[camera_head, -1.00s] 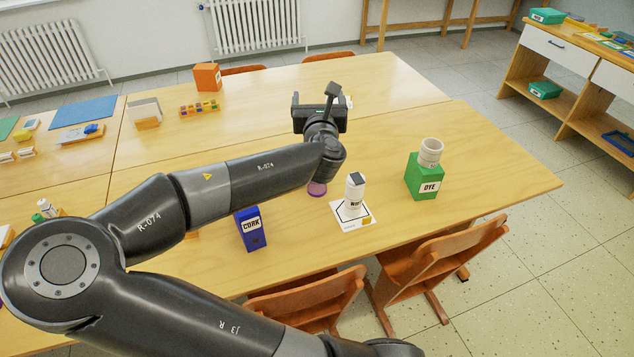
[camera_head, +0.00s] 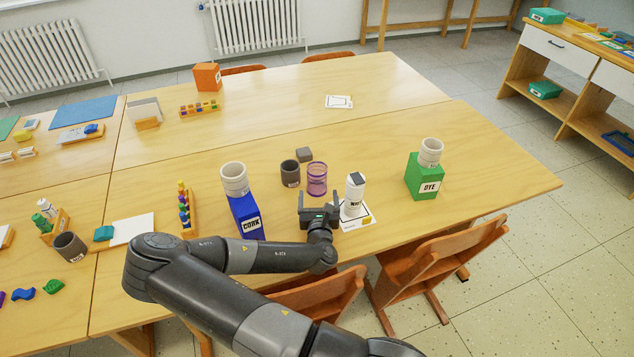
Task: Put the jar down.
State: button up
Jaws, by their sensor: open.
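Several things here could be the jar; the frames do not settle which. A white cylindrical jar (camera_head: 234,179) stands on the blue CORK box (camera_head: 243,213), and another white jar (camera_head: 431,152) stands on the green DYE box (camera_head: 424,178). A dark grey jar (camera_head: 290,174) with a small label stands on the table beside a purple mesh cup (camera_head: 317,179). A white bottle (camera_head: 354,193) with a dark top stands on a white card (camera_head: 362,219). My gripper (camera_head: 319,203) is open, just left of the bottle and in front of the mesh cup. I see nothing held in it.
A peg rack (camera_head: 186,208) stands left of the CORK box. Chairs (camera_head: 443,254) stand along the near edge. A white card (camera_head: 339,102) lies farther back, with bare tabletop (camera_head: 400,118) around it.

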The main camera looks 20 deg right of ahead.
aim_at(317, 171)
jog(key=shift+w+d+f, duration=0.15)
jog(key=shift+w+f, duration=0.05)
jog(key=shift+w, duration=0.2)
jog(key=x, duration=1)
jog(key=shift+c, duration=0.3)
jog(key=c, duration=1.1)
notch_tip(317, 171, up, 10)
jog(key=s+a+f+n+y, duration=0.1)
jog(key=s+a+f+y, duration=0.1)
jog(key=s+a, duration=0.3)
jog(key=s+a+f+n+y, duration=0.2)
jog(key=s+a+f+y, duration=0.1)
jog(key=s+a, duration=0.3)
jog(key=shift+a+n+t+y, duration=0.3)
jog(key=shift+a+t, duration=0.1)
jog(key=shift+a, duration=0.45)
